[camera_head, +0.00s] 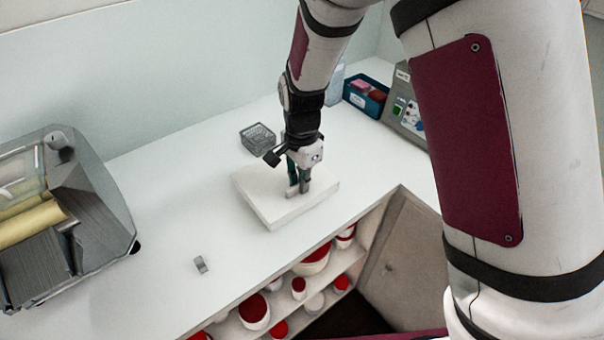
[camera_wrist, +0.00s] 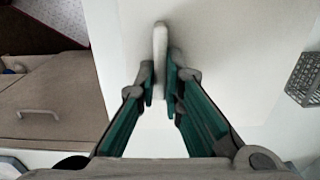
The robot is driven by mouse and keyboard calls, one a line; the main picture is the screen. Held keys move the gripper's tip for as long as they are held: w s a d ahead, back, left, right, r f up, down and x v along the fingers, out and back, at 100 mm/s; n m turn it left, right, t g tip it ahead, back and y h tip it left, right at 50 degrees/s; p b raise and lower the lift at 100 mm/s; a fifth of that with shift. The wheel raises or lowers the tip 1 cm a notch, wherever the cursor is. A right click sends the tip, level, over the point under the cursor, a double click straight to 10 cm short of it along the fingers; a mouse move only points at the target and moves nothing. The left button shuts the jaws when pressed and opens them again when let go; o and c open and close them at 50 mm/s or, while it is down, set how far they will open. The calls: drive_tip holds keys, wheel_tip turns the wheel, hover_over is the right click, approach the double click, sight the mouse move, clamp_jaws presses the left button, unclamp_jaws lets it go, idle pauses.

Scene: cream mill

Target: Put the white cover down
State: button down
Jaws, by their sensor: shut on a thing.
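The white cover (camera_head: 262,203) is a flat, square, thick slab at the counter's front edge, near the inner corner. In the wrist view the cover (camera_wrist: 225,60) fills the middle, with a slim upright white handle (camera_wrist: 160,42) on its top. My gripper (camera_head: 298,188) points straight down over the cover, and its fingers (camera_wrist: 160,88) are closed on the handle from both sides. The cover looks level and lies at or very near the counter top; I cannot tell whether it touches. The counter beneath it is hidden.
A grey wire basket (camera_head: 257,138) stands just behind the cover. A blue bin (camera_head: 366,95) and a grey control box (camera_head: 408,108) are at the back right. A machine with rollers (camera_head: 60,215) stands left. Red-lidded tubs (camera_head: 254,310) fill shelves below.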

drive_tip(key=shift+w+d+f, duration=0.1)
drive_tip(key=shift+w+d, duration=0.05)
drive_tip(key=shift+w, duration=0.45)
drive_tip(key=shift+w+d, duration=0.15)
drive_tip(key=shift+w, duration=0.45)
drive_tip(key=shift+w+f, duration=0.2)
drive_tip(key=shift+f, duration=0.1)
drive_tip(key=shift+f+p, duration=0.4)
drive_tip(key=shift+f, duration=1.1)
drive_tip(key=c, duration=1.7)
unclamp_jaws()
drive_tip(key=shift+f, duration=0.1)
wheel_tip(320, 180, up, 12)
drive_tip(key=b, duration=0.1)
